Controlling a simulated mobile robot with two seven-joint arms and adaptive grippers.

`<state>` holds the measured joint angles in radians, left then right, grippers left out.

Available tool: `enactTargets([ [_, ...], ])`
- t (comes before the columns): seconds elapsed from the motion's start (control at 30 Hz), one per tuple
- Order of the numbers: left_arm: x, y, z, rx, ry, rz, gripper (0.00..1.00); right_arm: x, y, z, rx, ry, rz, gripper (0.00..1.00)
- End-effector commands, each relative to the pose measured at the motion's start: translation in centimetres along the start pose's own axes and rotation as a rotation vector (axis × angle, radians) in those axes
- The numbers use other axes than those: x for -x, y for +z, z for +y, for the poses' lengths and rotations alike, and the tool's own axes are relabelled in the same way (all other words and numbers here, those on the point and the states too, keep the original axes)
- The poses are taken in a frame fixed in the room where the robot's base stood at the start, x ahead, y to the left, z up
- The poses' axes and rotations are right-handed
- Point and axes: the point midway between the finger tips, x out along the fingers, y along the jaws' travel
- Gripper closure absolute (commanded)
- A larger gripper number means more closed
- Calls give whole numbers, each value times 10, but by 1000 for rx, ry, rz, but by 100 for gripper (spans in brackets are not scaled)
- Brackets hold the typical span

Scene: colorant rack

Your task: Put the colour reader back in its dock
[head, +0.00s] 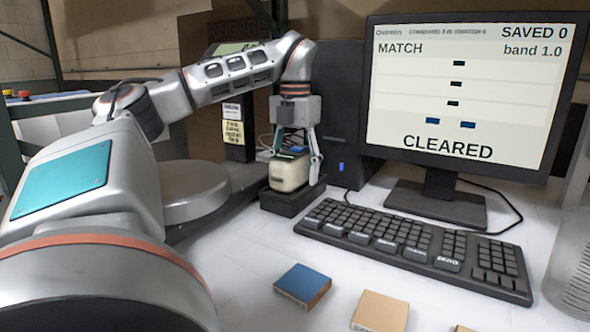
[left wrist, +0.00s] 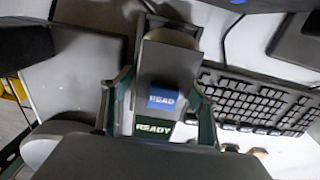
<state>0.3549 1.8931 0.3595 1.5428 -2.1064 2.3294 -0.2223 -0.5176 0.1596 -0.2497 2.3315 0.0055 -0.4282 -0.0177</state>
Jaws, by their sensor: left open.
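The colour reader (head: 288,174) is a cream, rounded device sitting on its low black dock (head: 290,200), beside the black computer case. In the left wrist view the reader (left wrist: 172,72) shows a blue READ button and a green READY display. My left gripper (head: 296,166) points down over the reader, its fingers spread on either side. In the left wrist view the fingers flank the reader with gaps beside it. The fingers partly hide the reader, and I cannot tell how deep it sits in the dock. My right gripper is in neither view.
A black keyboard (head: 415,246) lies right of the dock, with a monitor (head: 470,90) reading CLEARED behind it. A blue sample block (head: 302,286) and tan blocks (head: 380,311) lie in front. A round grey plate (head: 193,190) stands left of the dock.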

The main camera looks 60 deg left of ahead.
Motion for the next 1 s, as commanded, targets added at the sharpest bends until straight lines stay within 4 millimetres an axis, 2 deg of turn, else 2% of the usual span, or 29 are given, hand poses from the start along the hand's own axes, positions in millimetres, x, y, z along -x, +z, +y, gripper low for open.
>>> enactTargets([
  [0.17, 12, 0, 0, 1, 1, -3, 41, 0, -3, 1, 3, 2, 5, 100],
  [0.43, 65, -1, 1, 3, 2, -8, 41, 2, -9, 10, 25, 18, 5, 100],
  [0.7, 109, -1, 1, 3, 1, -4, 41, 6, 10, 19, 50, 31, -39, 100],
  [0.8, 118, 0, 0, 2, 1, -3, 41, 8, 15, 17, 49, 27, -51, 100],
  [1.0, 122, 0, 0, 0, 1, 0, 41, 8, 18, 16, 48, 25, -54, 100],
])
